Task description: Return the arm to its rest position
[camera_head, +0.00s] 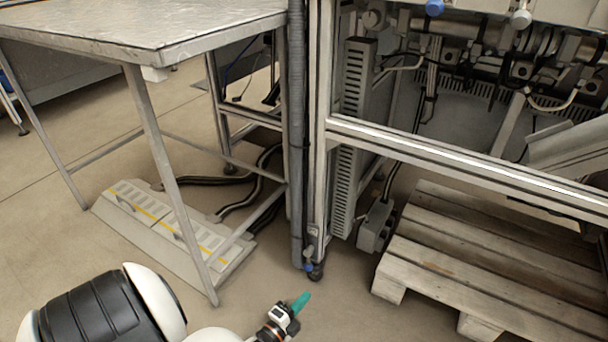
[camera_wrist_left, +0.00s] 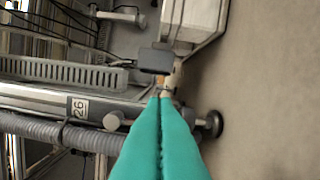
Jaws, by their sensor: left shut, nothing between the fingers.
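My left gripper (camera_head: 301,302) has teal fingers and shows at the bottom centre of the head view, low over the bare floor. In the left wrist view its two teal fingers (camera_wrist_left: 161,110) lie together along their length, shut with nothing between them. The white and black left arm (camera_head: 150,300) comes in from the bottom left. No tape reel shows in either view. My right gripper is not in view.
A metal table (camera_head: 130,30) stands at the upper left. A wooden pallet (camera_head: 480,260) lies on the floor at the right, below a machine frame (camera_head: 450,165). A grey floor box (camera_head: 150,215) lies under the table. The floor (camera_head: 345,315) between gripper and pallet is clear.

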